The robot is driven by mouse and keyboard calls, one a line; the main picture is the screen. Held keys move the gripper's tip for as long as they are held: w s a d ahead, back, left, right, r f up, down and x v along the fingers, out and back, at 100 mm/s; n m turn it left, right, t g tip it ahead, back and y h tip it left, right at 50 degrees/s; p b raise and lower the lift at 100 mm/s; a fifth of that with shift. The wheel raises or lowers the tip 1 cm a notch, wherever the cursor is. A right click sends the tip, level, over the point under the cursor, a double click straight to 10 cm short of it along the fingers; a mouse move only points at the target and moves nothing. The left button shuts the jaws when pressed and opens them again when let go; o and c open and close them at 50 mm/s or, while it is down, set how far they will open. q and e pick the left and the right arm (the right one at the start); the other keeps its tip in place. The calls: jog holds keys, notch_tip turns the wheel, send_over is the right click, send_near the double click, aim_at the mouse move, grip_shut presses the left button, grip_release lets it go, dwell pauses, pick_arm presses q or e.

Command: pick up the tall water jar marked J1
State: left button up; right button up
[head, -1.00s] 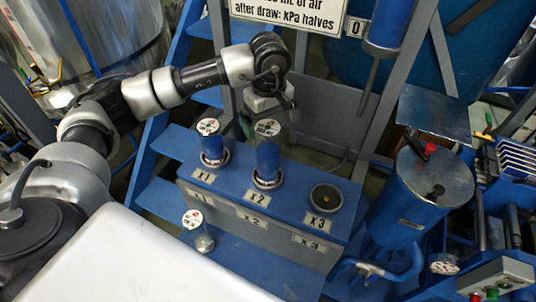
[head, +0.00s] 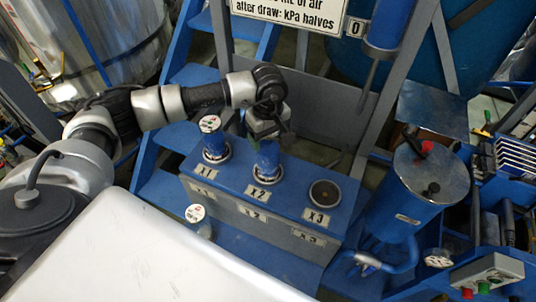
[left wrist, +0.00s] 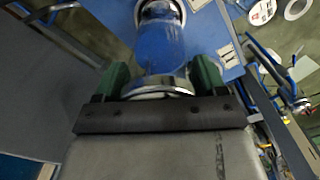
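Two tall blue jars stand in sockets on a blue bench: one at X1 (head: 214,150) with a white marked disc on top, and one at X2 (head: 267,160). I cannot read J1 on either. My left gripper (head: 264,136) is over the top of the X2 jar and hides its disc. In the left wrist view its green fingers (left wrist: 162,78) stand open on both sides of a blue jar (left wrist: 160,45) with a silver rim. A narrow gap seems to show beside the jar body. My right gripper is not in view.
Socket X3 (head: 325,194) is empty. A small clear vessel with a white disc (head: 195,213) stands on the lower step. A large blue drum (head: 425,190) stands at the right. A blue-grey frame post (head: 405,75) rises behind the bench.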

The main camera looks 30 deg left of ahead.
pick_arm(q)
jog(key=c, duration=1.2)
jog(key=shift+w+r, duration=0.1)
jog(key=shift+r, duration=0.05)
